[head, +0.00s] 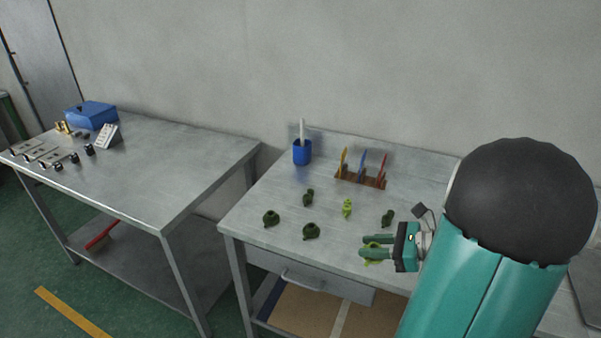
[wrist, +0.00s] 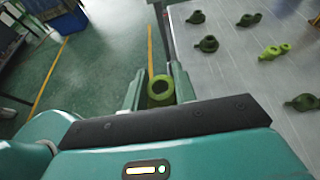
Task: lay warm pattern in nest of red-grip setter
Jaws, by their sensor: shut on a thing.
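My gripper (head: 376,245) is shut on a light yellow-green pattern (head: 371,255), over the front part of the right-hand bench. In the wrist view the pattern's round ring (wrist: 161,88) shows between the two fingers (wrist: 157,90); the rest of it is hidden. A brown rack (head: 359,180) at the back of this bench carries upright yellow, blue and red pieces; the red piece (head: 382,168) is at its right end. I cannot tell whether this is the red-grip setter, and no nest is clear.
Several dark green patterns (head: 311,231) and another light green one (head: 347,207) lie on the bench (head: 255,205) between my gripper and the rack. A blue cup (head: 302,152) stands at the back left. The left bench (head: 190,160) holds small fixtures and a blue bin (head: 91,114).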

